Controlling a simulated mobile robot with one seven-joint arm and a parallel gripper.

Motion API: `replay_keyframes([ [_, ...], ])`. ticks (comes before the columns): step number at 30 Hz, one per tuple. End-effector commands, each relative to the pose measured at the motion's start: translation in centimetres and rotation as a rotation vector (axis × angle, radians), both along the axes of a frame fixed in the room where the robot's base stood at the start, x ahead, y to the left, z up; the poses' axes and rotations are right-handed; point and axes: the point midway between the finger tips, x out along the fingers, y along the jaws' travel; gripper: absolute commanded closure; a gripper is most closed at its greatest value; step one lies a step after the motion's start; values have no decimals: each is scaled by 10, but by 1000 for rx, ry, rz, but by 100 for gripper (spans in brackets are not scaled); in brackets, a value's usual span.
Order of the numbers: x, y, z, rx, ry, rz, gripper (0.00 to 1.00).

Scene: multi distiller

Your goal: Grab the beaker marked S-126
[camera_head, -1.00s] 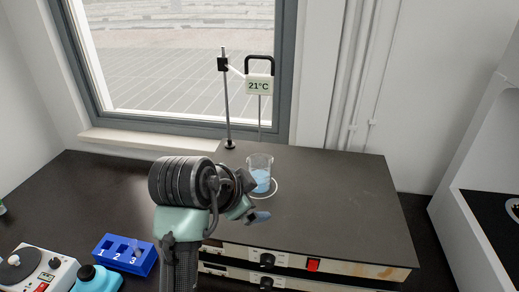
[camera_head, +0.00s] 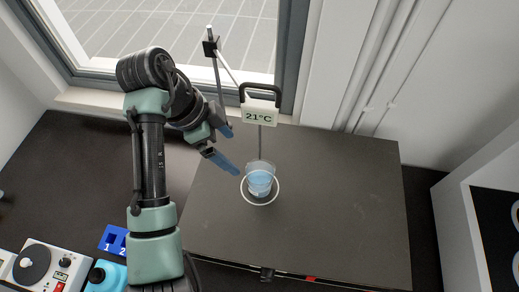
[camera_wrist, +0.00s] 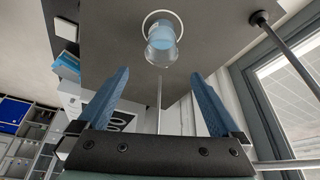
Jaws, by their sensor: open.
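A clear beaker (camera_head: 260,180) with blue liquid stands on a white ring on the dark plate (camera_head: 340,220). A thin probe hangs from the thermometer reading 21°C (camera_head: 260,115) toward the beaker. No S-126 marking is readable. My gripper (camera_head: 224,147) is open and empty, to the left of the beaker and apart from it. In the wrist view the beaker (camera_wrist: 162,38) appears beyond the gap between my blue fingertips (camera_wrist: 160,82).
A metal stand (camera_head: 217,75) holds the thermometer behind the beaker, close to my gripper. A blue numbered rack (camera_head: 114,238) and a white device with a knob (camera_head: 40,262) sit at lower left. The plate's right side is clear.

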Motion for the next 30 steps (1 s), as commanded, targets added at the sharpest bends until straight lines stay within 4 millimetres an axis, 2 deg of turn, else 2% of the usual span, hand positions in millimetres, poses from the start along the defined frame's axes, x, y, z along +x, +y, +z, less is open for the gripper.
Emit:
replay_keyframes([
  [5, 1, -5, -10, -3, 0, -1, 0],
  [13, 4, -23, -57, -3, 2, -2, 0],
  [23, 5, -34, -75, 0, 3, 1, 0],
  [30, 8, -51, -104, 0, 3, 1, 0],
])
